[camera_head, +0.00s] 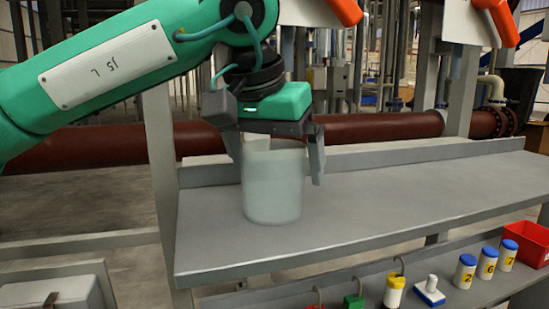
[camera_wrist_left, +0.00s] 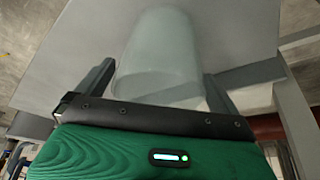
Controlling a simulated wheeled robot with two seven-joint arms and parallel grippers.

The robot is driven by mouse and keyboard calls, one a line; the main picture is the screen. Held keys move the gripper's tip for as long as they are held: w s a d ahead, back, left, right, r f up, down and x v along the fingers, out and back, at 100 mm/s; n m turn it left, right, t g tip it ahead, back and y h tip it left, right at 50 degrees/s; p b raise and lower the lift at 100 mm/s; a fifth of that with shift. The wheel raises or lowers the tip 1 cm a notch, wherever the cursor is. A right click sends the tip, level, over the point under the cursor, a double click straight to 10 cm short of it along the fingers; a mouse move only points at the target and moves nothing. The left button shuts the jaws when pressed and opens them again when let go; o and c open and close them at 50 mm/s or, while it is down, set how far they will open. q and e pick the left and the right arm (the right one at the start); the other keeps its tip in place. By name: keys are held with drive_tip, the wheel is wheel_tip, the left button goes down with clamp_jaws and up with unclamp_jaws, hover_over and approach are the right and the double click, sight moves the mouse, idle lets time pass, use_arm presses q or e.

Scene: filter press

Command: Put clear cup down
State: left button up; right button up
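The clear cup (camera_head: 272,185), a pale see-through cylinder, stands upright on the grey shelf (camera_head: 400,200), near its left end. My left gripper (camera_head: 277,165) is above it and reaches down, with one finger on each side of the cup. A narrow gap shows between the right-hand finger and the cup wall, so it looks open around the cup. In the left wrist view the cup (camera_wrist_left: 160,60) lies between the two spread fingers (camera_wrist_left: 160,85). Contact on the other finger's side is hard to tell. My right gripper is not in view.
A lower shelf holds several small numbered containers (camera_head: 465,272), a blue-and-white block (camera_head: 429,291) and a red bin (camera_head: 528,242). A grey post (camera_head: 160,150) stands left of the upper shelf. A brown pipe (camera_head: 390,127) runs behind. The upper shelf right of the cup is clear.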

use_arm(q)
drive_tip(key=shift+r, duration=0.3)
drive_tip(key=shift+s+r, duration=0.15)
drive_tip(key=shift+r, duration=0.2)
drive_tip(key=b+v, duration=0.1)
drive_tip(key=v, duration=1)
drive_tip(key=shift+a, duration=0.1)
drive_tip(key=shift+f, duration=0.1)
